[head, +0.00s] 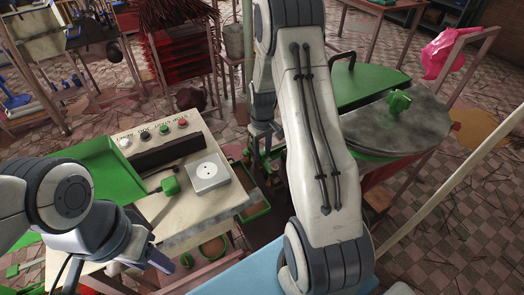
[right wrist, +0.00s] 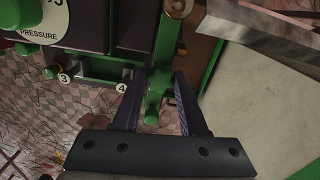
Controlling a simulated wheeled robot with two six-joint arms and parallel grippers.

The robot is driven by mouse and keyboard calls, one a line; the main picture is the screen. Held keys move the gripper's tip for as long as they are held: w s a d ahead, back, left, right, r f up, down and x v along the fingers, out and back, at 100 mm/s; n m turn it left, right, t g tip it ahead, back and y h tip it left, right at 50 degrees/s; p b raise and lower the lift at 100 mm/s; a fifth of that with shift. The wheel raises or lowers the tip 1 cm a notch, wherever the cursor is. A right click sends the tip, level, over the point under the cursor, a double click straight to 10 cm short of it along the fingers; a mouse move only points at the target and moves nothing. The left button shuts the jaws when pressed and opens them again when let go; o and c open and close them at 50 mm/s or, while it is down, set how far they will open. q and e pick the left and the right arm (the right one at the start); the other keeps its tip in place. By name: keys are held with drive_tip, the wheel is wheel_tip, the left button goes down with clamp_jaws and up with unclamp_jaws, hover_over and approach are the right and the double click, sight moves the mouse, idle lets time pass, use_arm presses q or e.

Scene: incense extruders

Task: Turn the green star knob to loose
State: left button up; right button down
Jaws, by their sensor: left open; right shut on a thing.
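My left gripper (head: 170,262) is open and empty at the lower left, in front of the bench.
A pressure dial (right wrist: 42,18) shows in the right wrist view.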

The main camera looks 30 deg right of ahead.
drive_tip(key=n, duration=0.5)
drive_tip(key=shift+n, duration=0.3)
drive_tip(key=n, duration=0.4)
drive_tip(key=shift+n, duration=0.4)
drive_tip(key=shift+c, duration=2.2)
unclamp_jaws()
